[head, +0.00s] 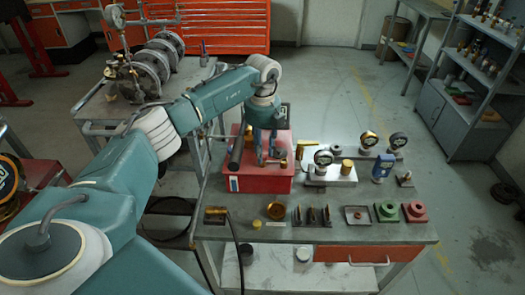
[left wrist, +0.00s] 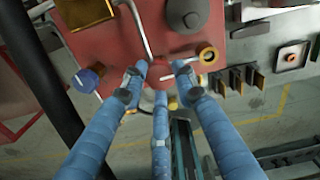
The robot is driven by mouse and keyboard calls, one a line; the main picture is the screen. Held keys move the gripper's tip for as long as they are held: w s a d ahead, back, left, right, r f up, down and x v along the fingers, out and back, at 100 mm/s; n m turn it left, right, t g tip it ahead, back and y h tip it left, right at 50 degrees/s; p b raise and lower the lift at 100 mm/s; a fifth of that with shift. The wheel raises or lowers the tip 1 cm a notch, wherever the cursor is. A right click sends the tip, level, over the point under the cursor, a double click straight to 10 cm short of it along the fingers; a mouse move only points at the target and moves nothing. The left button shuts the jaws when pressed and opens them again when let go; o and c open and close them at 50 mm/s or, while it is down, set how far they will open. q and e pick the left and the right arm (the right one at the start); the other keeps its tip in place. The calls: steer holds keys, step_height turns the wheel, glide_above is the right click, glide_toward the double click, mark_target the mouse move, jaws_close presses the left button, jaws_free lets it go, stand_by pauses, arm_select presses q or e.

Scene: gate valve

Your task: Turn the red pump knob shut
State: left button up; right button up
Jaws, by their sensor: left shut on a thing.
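The red pump box (head: 250,183) stands on the workbench, and its red face fills the upper middle of the left wrist view (left wrist: 115,50). The red knob (left wrist: 162,71) sits on that face between my fingertips. My left gripper (head: 266,154) reaches down over the box; its blue fingers (left wrist: 160,80) are closed around the knob in the left wrist view. The fingers hide part of the knob, and I cannot make it out in the head view. My right gripper is not in view.
Near the knob are a blue knob (left wrist: 88,79), a brass ring (left wrist: 208,56) and a bent metal rod (left wrist: 136,25). A pipe assembly (head: 130,75) stands at back left.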

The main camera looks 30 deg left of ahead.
arm_select(q)
steer(key=m+b, duration=0.1)
steer(key=m, duration=0.3)
steer(key=shift+m, duration=0.3)
steer(key=m, duration=0.4)
steer(key=shift+m+b, duration=0.3)
steer(key=shift+b, duration=0.1)
steer(key=m, duration=0.4)
steer(key=shift+b, duration=0.3)
steer(key=shift+m, duration=2.4)
steer(key=shift+r+b, duration=0.1)
steer(key=shift+b, duration=0.2)
steer(key=shift+w, duration=0.1)
steer(key=o, duration=1.2)
steer(key=shift+c, duration=0.2)
